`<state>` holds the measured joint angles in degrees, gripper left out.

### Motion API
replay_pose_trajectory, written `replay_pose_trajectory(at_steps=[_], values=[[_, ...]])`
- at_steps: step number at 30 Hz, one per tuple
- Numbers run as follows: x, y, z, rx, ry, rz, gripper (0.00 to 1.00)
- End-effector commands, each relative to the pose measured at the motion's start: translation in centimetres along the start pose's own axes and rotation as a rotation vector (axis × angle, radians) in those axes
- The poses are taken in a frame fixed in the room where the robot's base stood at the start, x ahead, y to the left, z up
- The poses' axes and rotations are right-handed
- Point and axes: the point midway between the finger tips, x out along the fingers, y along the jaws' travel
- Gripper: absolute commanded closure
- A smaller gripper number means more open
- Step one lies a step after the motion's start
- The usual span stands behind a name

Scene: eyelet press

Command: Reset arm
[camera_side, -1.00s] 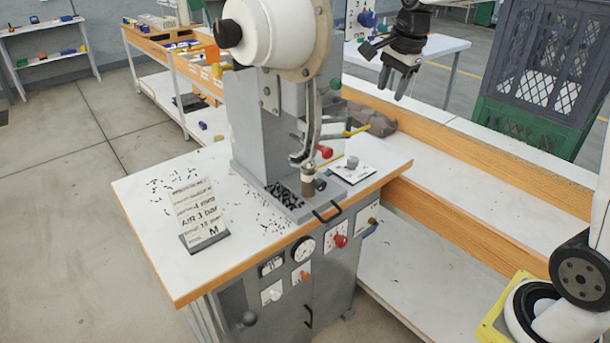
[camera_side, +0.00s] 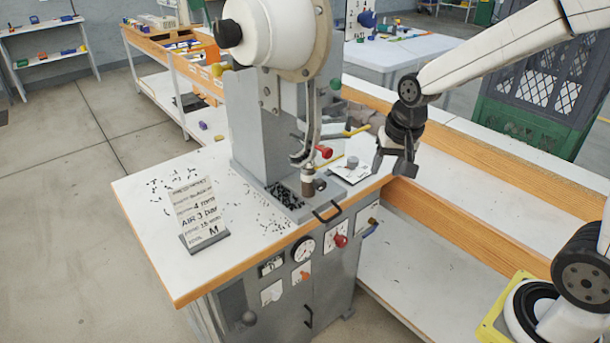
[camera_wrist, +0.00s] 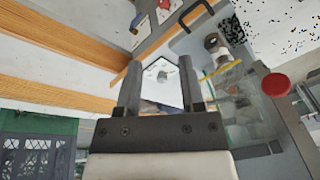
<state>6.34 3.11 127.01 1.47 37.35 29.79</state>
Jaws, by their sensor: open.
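My gripper (camera_side: 394,164) is beside the right edge of the press table, next to the press, and points downward. In the wrist view my gripper (camera_wrist: 160,90) has its two fingers apart with nothing held between them. The eyelet press (camera_side: 263,115) stands on the white table (camera_side: 150,240). A white card (camera_side: 352,169) with a small grey round piece (camera_side: 352,161) lies on the table just left of my gripper. In the wrist view the card (camera_wrist: 160,88) shows between the fingers.
A tray of dark eyelets (camera_side: 284,197) sits at the press foot, with loose bits scattered around. A sign (camera_side: 199,210) stands at the table's left. A red knob (camera_side: 325,152) is on the press. A green crate (camera_side: 540,120) stands behind the wooden-edged bench (camera_side: 490,165).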

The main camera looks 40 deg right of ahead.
Motion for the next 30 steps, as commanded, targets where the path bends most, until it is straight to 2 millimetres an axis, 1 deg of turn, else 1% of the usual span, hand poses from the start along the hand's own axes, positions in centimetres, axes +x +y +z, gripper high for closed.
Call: replay_pose_trajectory(at_steps=[1,6,9,12,17,30], values=[[0.8,0.2,1.5,-0.085,-0.003,0.000,0.50],[3.2,1.3,5.8,-0.371,0.001,-0.005,0.50],[4.1,1.9,7.8,-0.501,0.004,-0.008,0.50],[4.6,2.4,9.0,-0.590,0.007,-0.010,0.50],[5.0,2.7,9.9,-0.649,0.009,-0.012,0.50],[5.0,2.7,9.8,-0.649,0.009,-0.012,0.50]])
